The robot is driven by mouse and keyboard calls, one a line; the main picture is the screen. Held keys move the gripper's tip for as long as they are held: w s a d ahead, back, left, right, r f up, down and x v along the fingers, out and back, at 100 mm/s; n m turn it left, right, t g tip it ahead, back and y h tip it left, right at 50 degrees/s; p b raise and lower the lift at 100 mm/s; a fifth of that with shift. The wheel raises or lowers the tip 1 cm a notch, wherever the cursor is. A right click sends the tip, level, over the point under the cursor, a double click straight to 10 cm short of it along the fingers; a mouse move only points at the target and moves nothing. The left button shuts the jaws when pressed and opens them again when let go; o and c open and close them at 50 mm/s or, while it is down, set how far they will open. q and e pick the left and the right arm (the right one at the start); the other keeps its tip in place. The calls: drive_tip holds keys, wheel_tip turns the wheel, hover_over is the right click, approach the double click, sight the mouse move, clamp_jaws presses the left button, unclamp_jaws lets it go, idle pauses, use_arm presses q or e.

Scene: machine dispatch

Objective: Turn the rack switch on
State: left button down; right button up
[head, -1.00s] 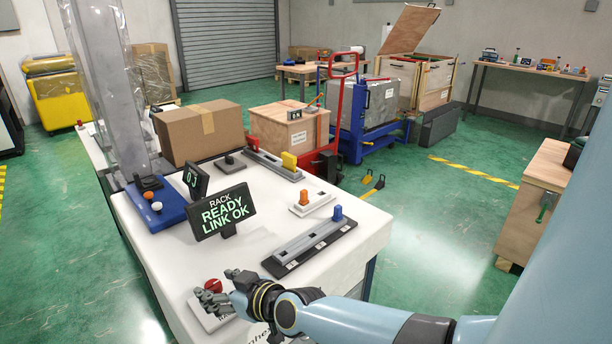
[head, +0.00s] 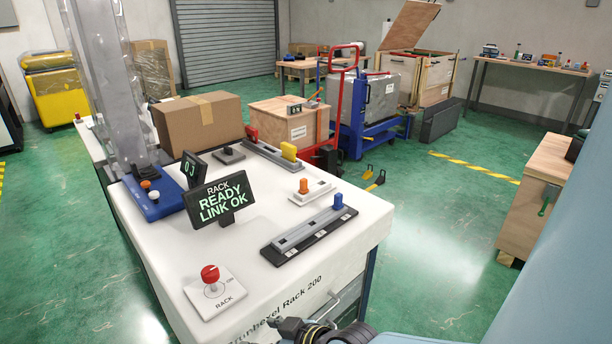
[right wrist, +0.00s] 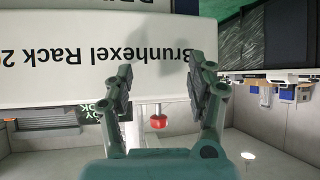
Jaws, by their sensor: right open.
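The rack switch is a red-topped knob (head: 210,273) on a white plate marked RACK (head: 215,298), at the near left of the white rack top. Its stem stands up from a round mark on the plate. The red knob also shows in the right wrist view (right wrist: 158,121), apart from the fingers. My right gripper (right wrist: 160,78) is open and empty, beside the rack's lettered front face. In the head view, the end of my right arm is cut off by the bottom edge. My left gripper is out of view.
On the rack top are a slider with a blue handle (head: 338,201), an orange switch (head: 303,186), a yellow-handled slider (head: 289,151) and a blue control box (head: 155,196). A cardboard box (head: 200,124) stands behind. The top around the red knob is mostly clear.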

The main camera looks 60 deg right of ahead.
drive_tip(key=s+f+g+b, duration=0.1)
drive_tip(key=s+f+b, duration=0.3)
drive_tip(key=f, duration=0.5)
drive_tip(key=s+f+g+b, duration=0.2)
drive_tip(key=s+f+b, duration=0.2)
drive_tip(key=f, duration=0.6)
drive_tip(key=shift+s+d+f+g, duration=0.2)
drive_tip(key=shift+s+f+g, duration=0.1)
drive_tip(key=shift+s, duration=0.2)
drive_tip(key=s+f+g+b, duration=0.3)
drive_tip(key=s+f, duration=0.6)
drive_tip(key=s, duration=0.3)
drive_tip(key=s+f+g+h+b, duration=0.1)
drive_tip(key=s+f+g+b, duration=0.2)
drive_tip(key=s+f, duration=0.6)
drive_tip(key=s, duration=0.3)
drive_tip(key=shift+d+g+b, duration=0.25)
drive_tip(key=shift+g+b, duration=0.05)
drive_tip(key=shift+b, duration=0.05)
